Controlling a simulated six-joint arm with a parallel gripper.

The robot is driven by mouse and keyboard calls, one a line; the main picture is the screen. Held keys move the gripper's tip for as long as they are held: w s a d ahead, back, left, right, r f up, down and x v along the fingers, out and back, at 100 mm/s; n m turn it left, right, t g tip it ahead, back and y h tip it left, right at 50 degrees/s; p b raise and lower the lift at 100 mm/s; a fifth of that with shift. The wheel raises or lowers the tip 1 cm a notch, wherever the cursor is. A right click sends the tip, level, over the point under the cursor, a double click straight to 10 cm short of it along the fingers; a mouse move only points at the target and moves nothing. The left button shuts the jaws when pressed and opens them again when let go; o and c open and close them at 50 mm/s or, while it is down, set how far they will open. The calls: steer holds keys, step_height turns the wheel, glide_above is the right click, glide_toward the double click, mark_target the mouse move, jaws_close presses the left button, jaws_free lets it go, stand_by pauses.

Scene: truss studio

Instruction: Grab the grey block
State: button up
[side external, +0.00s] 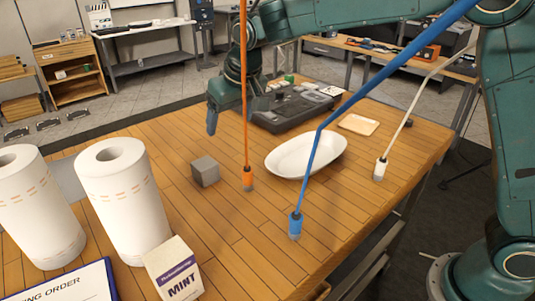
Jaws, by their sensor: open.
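The grey block (205,171) is a small cube resting on the wooden table, left of the orange cable's end. My gripper (214,122) is in the side external view, above and behind the block and apart from it. Its blue-grey finger points down, and part of the gripper is hidden behind the orange cable. It is open, and nothing shows between its fingers.
An orange cable (243,90), a blue cable (310,160) and a white cable (408,115) reach the wooden table (240,240). A white oval dish (290,158) lies right of the block. Two paper rolls (125,200) and a mint box (174,272) stand front left.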

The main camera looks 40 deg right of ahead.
mark_target(204, 163)
steer(key=w+a+f, duration=0.3)
steer(key=shift+w+a+f, duration=0.15)
steer(key=shift+a+f, duration=0.2)
steer(key=shift+f, duration=0.05)
steer(key=shift+x, duration=4.35)
steer(key=shift+x, duration=2.55)
steer(key=shift+a, duration=0.1)
steer(key=c, duration=1.1)
